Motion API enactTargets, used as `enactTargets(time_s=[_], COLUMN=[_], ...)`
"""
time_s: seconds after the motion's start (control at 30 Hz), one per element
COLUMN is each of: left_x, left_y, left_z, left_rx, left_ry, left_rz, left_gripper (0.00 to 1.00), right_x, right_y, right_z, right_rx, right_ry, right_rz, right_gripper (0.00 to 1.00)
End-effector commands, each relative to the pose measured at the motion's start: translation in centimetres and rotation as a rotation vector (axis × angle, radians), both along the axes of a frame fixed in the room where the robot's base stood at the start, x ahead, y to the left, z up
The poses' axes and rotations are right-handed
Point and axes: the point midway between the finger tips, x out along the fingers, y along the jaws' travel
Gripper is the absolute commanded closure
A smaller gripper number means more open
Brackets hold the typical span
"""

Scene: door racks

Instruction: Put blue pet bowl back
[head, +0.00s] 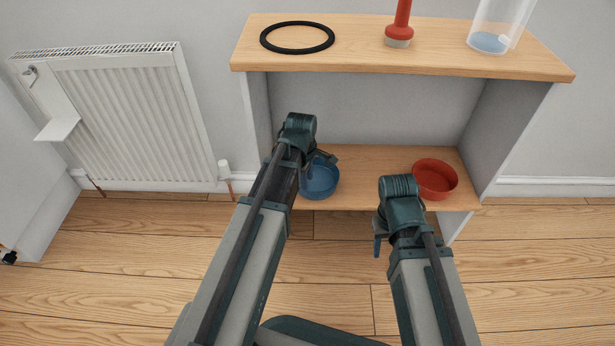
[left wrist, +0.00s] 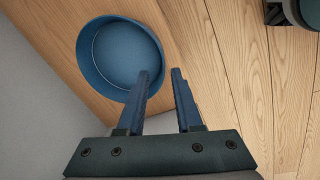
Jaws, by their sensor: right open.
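The blue pet bowl (head: 321,182) is on the lower board of the wooden shelf unit (head: 375,158), left of its middle and by the front edge. In the left wrist view the bowl (left wrist: 118,58) shows its open inside. My left gripper (left wrist: 160,72) is open, with one fingertip over the bowl's inside and the other outside the rim. There is a gap between the fingers, and I cannot tell whether they touch the rim. In the head view, my left arm hides part of the bowl. My right gripper (head: 380,246) is open and empty, in front of the shelf.
A red bowl (head: 435,179) stands on the lower board at the right. The top board holds a black ring (head: 297,37), a red-handled item (head: 400,28) and a clear container (head: 497,28). A radiator (head: 128,115) is at the left. The visible floor in front is clear.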

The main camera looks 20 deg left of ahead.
Motion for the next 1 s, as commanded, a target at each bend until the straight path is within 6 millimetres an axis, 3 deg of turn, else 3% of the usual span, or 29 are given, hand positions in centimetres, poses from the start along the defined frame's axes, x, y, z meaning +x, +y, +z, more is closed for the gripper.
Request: enactTargets(time_s=[0.03, 0.2, 0.57, 0.67, 0.8, 1.0], left_x=[-0.2, -0.5, -1.1, -2.7, -6.5, -12.1], left_y=[0.0, 0.1, -0.5, -2.5, -6.8, -11.3], left_z=[1.7, 3.8, 4.4, 4.3, 4.3, 4.2], left_rx=[0.0, 0.0, 0.007, 0.036, 0.101, 0.172], left_ry=[0.0, 0.0, 0.004, 0.023, 0.069, 0.142], left_rz=[0.0, 0.0, -0.045, -0.22, -0.661, -1.294], left_gripper=[0.66, 0.66, 0.66, 0.66, 0.66, 0.66], right_x=[0.0, 0.0, 0.0, 0.0, 0.0, 0.0], right_y=[0.0, 0.0, -0.1, -0.1, -0.1, -0.1], right_z=[1.7, 3.8, 4.4, 4.4, 4.4, 4.4], right_rx=[0.0, -0.001, -0.003, -0.003, -0.003, -0.003], right_ry=[0.0, 0.0, 0.0, 0.0, 0.0, 0.0], right_rz=[0.002, 0.004, 0.002, 0.002, 0.002, 0.002], right_gripper=[0.5, 0.5, 0.5, 0.5, 0.5, 0.5])
